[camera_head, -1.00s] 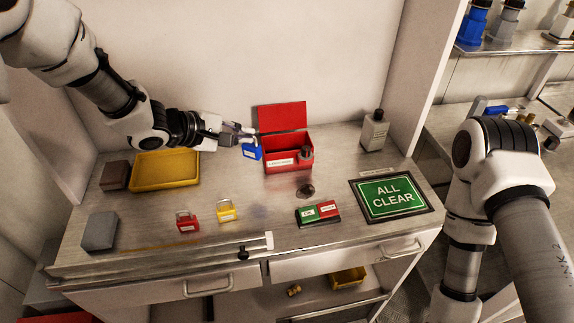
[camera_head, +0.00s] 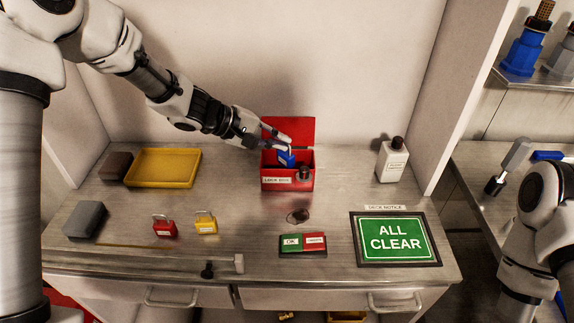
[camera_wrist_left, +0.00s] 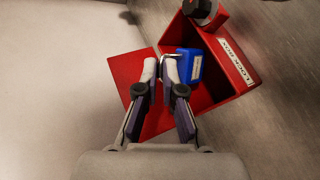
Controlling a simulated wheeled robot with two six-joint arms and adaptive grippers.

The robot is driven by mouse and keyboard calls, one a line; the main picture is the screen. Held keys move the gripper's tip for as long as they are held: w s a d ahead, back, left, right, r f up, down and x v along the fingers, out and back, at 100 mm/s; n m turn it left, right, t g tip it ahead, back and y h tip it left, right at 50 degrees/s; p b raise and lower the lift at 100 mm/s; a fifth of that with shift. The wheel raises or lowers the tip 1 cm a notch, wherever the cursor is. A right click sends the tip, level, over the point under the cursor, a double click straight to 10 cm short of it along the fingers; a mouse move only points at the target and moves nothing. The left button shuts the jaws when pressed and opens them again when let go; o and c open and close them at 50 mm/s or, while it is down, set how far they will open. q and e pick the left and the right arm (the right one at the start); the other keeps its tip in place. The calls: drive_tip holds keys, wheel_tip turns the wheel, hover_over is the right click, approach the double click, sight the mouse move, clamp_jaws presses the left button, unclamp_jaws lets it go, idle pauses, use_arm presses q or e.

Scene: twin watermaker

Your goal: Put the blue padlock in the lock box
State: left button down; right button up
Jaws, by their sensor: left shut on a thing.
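The blue padlock (camera_head: 286,158) is held by my left gripper (camera_head: 284,144) at the opening of the red lock box (camera_head: 288,184). In the left wrist view the gripper (camera_wrist_left: 161,65) is shut on the padlock's shackle, and the blue body (camera_wrist_left: 190,65) shows over the box's interior. I cannot tell whether the padlock touches the box floor. The box lid (camera_head: 290,128) stands open at the back, and the "LOCK BOX" label is on its front. My right arm is at the right edge; its gripper is out of view.
A dark round-topped object (camera_head: 304,174) is at the box's right front. A red padlock (camera_head: 164,227) and yellow padlock (camera_head: 206,224) stand on the bench near a yellow tray (camera_head: 162,168). A bottle (camera_head: 392,160) and an "ALL CLEAR" sign (camera_head: 395,237) are right.

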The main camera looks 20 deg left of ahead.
sight(282, 157)
use_arm(q)
drive_tip(key=f, duration=0.3)
drive_tip(key=f+b, duration=0.1)
drive_tip(key=f, duration=0.1)
drive_tip(key=shift+w+d, duration=0.3)
drive_tip(key=shift+d, duration=0.1)
drive_tip(key=shift+s+a, duration=0.1)
drive_tip(key=shift+a, duration=0.15)
drive_tip(key=c, duration=1.3)
unclamp_jaws()
drive_tip(key=shift+d, duration=0.15)
drive_tip(key=p+v, duration=0.5)
drive_tip(key=v, duration=0.7)
drive_tip(key=shift+r, duration=0.1)
